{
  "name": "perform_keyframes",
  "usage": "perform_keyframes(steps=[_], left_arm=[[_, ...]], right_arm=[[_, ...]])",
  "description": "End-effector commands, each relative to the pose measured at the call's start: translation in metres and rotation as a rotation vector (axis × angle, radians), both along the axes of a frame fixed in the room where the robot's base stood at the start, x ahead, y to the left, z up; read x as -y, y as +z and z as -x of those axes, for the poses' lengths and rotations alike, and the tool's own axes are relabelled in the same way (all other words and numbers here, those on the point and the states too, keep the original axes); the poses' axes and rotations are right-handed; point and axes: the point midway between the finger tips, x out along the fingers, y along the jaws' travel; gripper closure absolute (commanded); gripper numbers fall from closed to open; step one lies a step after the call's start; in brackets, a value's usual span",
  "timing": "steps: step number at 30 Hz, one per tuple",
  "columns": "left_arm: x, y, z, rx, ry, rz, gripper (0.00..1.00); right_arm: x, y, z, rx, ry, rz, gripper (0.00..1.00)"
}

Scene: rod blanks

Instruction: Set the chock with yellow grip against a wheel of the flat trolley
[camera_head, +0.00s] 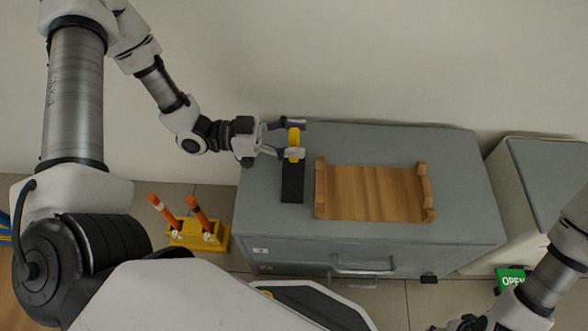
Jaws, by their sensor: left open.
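A yellow grip (293,137) shows between the fingers of my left gripper (292,139), at the back left of the grey cabinet top. The gripper is open, one finger on the far side of the grip and one on the near side. A black block (292,184) lies just in front, and the near finger hides whether the grip joins it. I cannot make out a flat trolley or its wheels. My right gripper (462,324) is only partly in view at the bottom edge, and its jaws are unclear.
A wooden cradle (371,193) with raised ends stands on the grey cabinet (457,190), right of the black block. A green OPEN sign (510,279) is at right. The cabinet's right top is clear.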

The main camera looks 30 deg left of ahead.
Motion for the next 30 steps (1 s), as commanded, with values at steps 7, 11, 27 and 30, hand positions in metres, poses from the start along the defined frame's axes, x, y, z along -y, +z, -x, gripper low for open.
perform_keyframes(steps=[7,11,27,30], left_arm=[[0.0,0.001,0.0,0.0,0.001,0.001,0.57],[0.0,0.001,0.0,0.0,0.001,0.001,1.0],[0.0,0.017,0.0,0.0,0.002,0.003,1.0],[0.0,0.031,0.0,0.001,0.002,0.004,1.0]], right_arm=[[0.0,0.001,0.0,0.001,0.0,0.0,0.44],[0.0,0.001,0.0,0.001,0.0,0.0,0.44],[0.0,0.012,0.0,0.001,0.0,0.0,0.44],[0.0,0.021,0.0,0.001,0.0,0.0,0.44]])
